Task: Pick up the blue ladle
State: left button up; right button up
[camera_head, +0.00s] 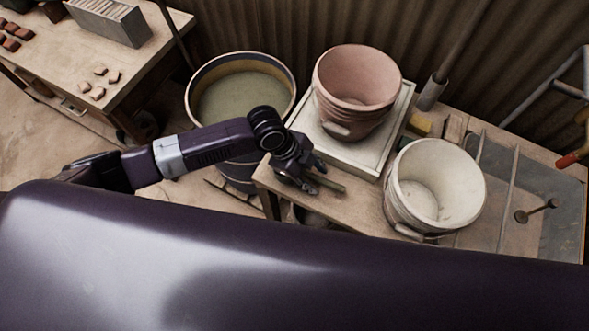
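My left arm comes in from the left, and its gripper (312,182) is over the near left corner of the wooden bench. A short, thin greenish-grey rod (332,185) shows at its fingertips. I cannot tell whether it is part of a ladle or whether the fingers are closed on it. No clearly blue ladle shows; the gripper may hide part of one. My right gripper is not in view.
A pink bucket (355,85) stands on a pale square slab (381,148). A white bucket (440,185) stands at the bench's front edge. A dark-rimmed tub (205,80) holds murky liquid. A table (60,65) with small tiles is at upper left.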

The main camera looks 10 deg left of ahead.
aim_at(315, 176)
pick_arm(q)
jog(key=shift+c, duration=0.5)
grip_shut()
jog(key=shift+r, duration=0.2)
notch_tip(315, 176, up, 20)
jog(key=b, duration=0.2)
jog(key=shift+f, duration=0.15)
